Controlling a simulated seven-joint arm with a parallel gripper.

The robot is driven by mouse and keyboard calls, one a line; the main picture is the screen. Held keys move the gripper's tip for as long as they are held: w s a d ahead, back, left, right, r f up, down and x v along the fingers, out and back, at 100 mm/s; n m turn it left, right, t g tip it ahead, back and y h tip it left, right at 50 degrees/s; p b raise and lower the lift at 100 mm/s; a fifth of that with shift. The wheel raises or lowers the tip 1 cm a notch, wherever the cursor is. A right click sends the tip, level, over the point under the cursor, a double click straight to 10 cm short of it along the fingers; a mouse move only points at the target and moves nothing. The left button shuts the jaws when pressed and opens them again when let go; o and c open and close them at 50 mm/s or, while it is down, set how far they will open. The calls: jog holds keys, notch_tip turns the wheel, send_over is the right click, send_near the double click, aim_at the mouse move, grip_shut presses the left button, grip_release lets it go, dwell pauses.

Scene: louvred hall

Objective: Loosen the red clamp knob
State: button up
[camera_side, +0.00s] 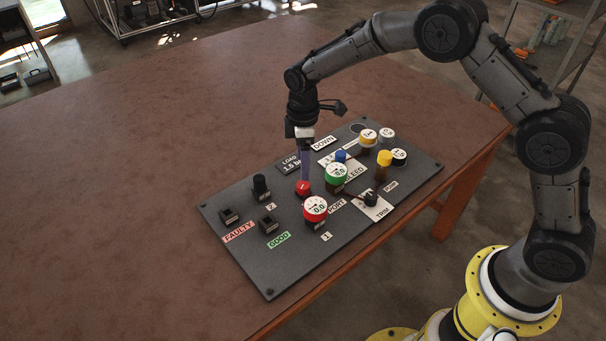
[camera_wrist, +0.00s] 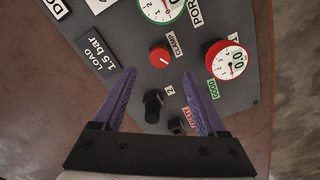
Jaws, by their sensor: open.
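The red clamp knob (camera_wrist: 160,57) is a small round knob with a pale pointer line, beside a CLAMP label (camera_wrist: 176,43) on the dark panel. In the wrist view it lies just beyond my open gripper (camera_wrist: 158,76), roughly midway between the two purple fingers, with nothing between them touching it. In the side view the knob (camera_side: 303,188) shows right below my gripper (camera_side: 305,178), which points down over it. The exact gap between fingertips and knob is hard to tell there.
A red-rimmed gauge (camera_side: 316,209) and a green-rimmed gauge (camera_side: 336,175) stand close to the knob. A black knob (camera_side: 261,187) and black sockets by the FAULTY (camera_side: 238,232) and GOOD labels are on the left. The brown table (camera_side: 120,190) is bare left of the panel.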

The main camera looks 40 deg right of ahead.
notch_tip(320, 180, up, 7)
jog(key=shift+f, duration=0.15)
